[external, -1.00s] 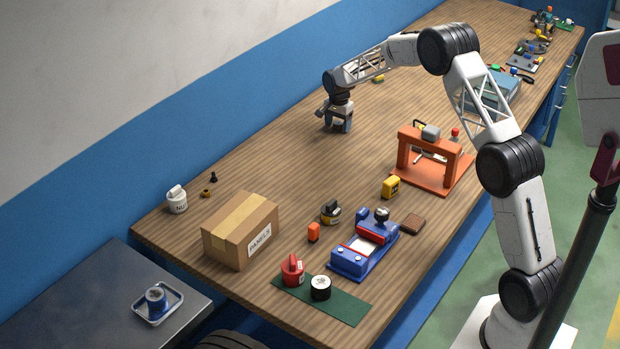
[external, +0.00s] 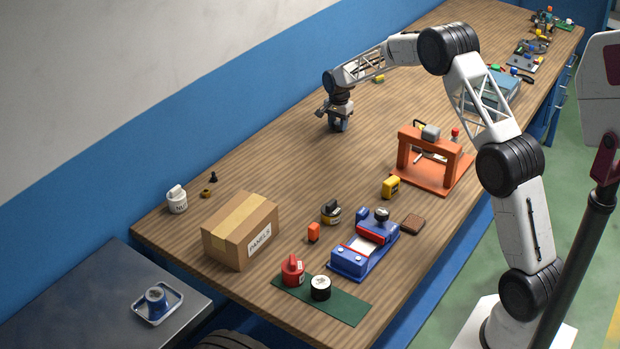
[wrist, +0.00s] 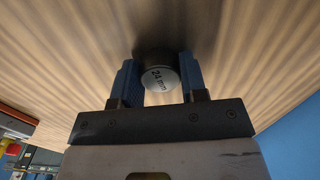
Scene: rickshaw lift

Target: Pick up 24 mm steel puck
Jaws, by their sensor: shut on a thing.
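The steel puck (wrist: 160,80) is a round grey disc marked "24 mm". In the wrist view it sits between the two blue fingers of my gripper (wrist: 158,84), near their tips. My gripper (external: 338,126) is down at the wooden table top in the external view, shut on the puck. The puck is hidden by the fingers there. I cannot tell whether it still touches the table.
An orange press frame (external: 430,157) stands to the right of my gripper. A cardboard box (external: 240,230), a blue vise (external: 364,248) and a yellow block (external: 390,187) are toward the front. The wooden table (external: 270,150) around my gripper is clear.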

